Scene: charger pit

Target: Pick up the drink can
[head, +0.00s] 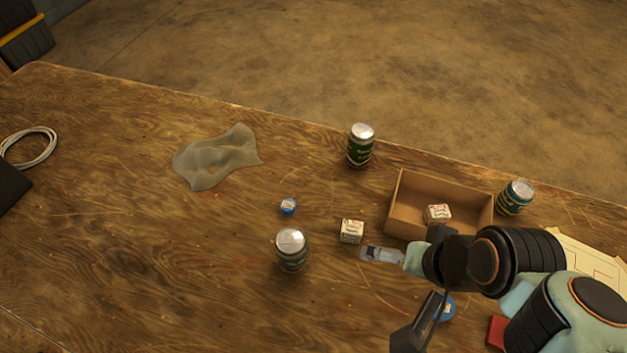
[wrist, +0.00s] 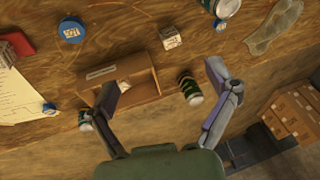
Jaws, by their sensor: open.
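Three green drink cans with silver tops stand on the wooden table. In the head view one is at the far edge (head: 360,149), one nearer the front (head: 292,254), and one right of the cardboard box (head: 514,199). The far-edge can (wrist: 190,88) shows between my fingers in the wrist view, close to the right finger but well beyond it. The front can (wrist: 220,6) is cut off at the top; the can beside the box (wrist: 86,122) is partly hidden by the left finger. My gripper (head: 394,296) is open and empty, over the table in front of the box.
The open cardboard box (head: 405,203) holds a small white carton (head: 438,213). A cloth (head: 217,158) lies left; the table beyond is mostly clear.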

